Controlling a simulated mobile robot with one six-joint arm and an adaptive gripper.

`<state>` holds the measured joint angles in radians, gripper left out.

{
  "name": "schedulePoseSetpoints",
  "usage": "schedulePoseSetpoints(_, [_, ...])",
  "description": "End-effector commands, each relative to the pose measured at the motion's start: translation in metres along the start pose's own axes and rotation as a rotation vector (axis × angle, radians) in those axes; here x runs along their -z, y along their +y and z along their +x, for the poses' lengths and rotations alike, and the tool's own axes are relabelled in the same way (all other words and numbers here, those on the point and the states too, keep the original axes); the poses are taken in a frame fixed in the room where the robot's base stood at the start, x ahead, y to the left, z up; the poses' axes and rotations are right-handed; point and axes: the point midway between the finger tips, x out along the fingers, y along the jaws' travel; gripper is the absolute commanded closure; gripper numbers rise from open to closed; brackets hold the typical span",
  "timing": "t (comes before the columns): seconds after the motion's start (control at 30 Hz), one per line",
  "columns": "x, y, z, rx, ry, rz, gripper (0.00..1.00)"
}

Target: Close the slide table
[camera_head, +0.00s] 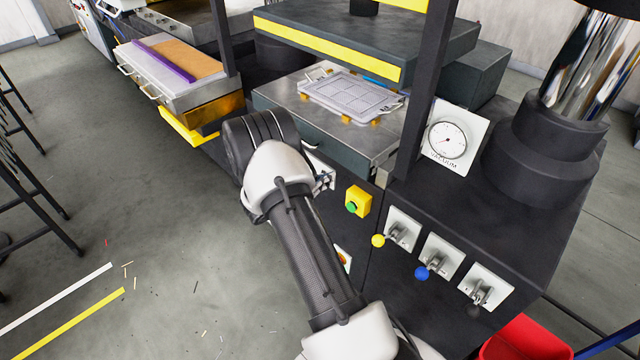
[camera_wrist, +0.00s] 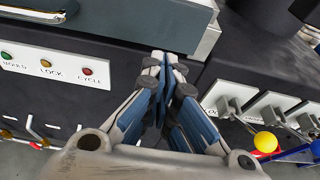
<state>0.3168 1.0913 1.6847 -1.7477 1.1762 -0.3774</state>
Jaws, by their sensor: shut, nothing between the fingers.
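The slide table (camera_head: 372,142) is a metal-topped slab with a dark teal front, under the yellow-edged press plate. It stands out some way in front of the machine's uprights. A pale gridded tray (camera_head: 350,97) lies on it on small orange blocks. In the wrist view the teal front (camera_wrist: 135,14) crosses the top, with a bar handle (camera_wrist: 38,13) at the left. My gripper (camera_wrist: 165,62) is shut and empty, its tips close to the front's lower right part. I cannot tell whether they touch it. In the head view my arm hides the gripper.
A white label plate with lights (camera_wrist: 50,65) is on the dark panel below the front. Levers with yellow (camera_head: 378,240) and blue (camera_head: 422,273) knobs stand to the right, below a vacuum gauge (camera_head: 449,140). Another table with an orange-brown board (camera_head: 190,62) juts out at left.

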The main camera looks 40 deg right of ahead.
Motion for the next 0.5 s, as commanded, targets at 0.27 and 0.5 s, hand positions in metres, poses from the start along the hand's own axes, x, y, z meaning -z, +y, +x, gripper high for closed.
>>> schedulePoseSetpoints(0.27, [-0.002, -0.001, 0.058, 0.002, -0.001, 0.002, 1.0])
schedulePoseSetpoints(0.5, [-0.01, 0.0, 0.08, -0.001, -0.001, -0.001, 1.0])
